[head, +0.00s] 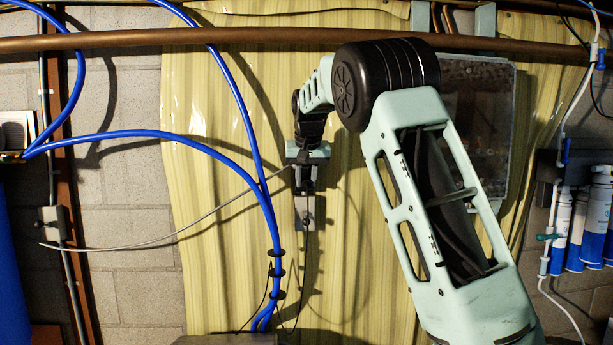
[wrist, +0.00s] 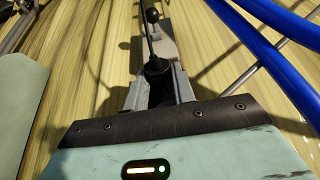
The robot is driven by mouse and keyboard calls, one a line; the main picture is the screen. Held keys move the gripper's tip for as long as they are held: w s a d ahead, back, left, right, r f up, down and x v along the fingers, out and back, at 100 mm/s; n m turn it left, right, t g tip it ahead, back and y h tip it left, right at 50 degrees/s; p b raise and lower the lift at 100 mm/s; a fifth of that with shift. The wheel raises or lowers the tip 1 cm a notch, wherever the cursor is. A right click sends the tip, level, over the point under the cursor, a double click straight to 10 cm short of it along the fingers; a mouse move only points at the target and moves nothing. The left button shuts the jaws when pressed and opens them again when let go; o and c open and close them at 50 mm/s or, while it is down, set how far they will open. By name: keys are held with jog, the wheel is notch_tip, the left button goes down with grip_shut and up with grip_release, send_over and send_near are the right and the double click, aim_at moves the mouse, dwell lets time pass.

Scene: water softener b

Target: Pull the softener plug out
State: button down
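My gripper (head: 305,190) points down in front of the yellow corrugated wall panel, left of the picture's middle in the head view. In the wrist view, its two grey fingers (wrist: 161,85) are closed in on the sides of a black plug (wrist: 157,70). A thin dark cord runs from the plug away from my gripper. A grey outlet box (head: 305,213) shows just below the fingertips, and also beyond them in the wrist view (wrist: 162,48). The fingers hide part of the plug, and I cannot tell whether it is seated in the outlet.
Thick blue hoses (head: 268,215) run close to the left of my gripper, and show at the right in the wrist view. A thin grey cable (head: 150,246) stretches leftward from near it. A copper pipe (head: 240,36) crosses above. Blue-and-white canisters (head: 577,225) stand at the far right.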

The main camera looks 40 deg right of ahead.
aim_at(308, 180)
jog(key=shift+s+a+r, duration=0.2)
jog(key=shift+s+r, duration=0.05)
dwell(0.4)
jog(key=shift+s+a+f+b, duration=0.1)
jog(key=shift+s+a+b, duration=0.65)
jog(key=shift+s+b, duration=0.2)
jog(key=shift+s+a+b, duration=0.75)
jog(key=shift+s+b, duration=0.05)
jog(key=shift+s, duration=0.25)
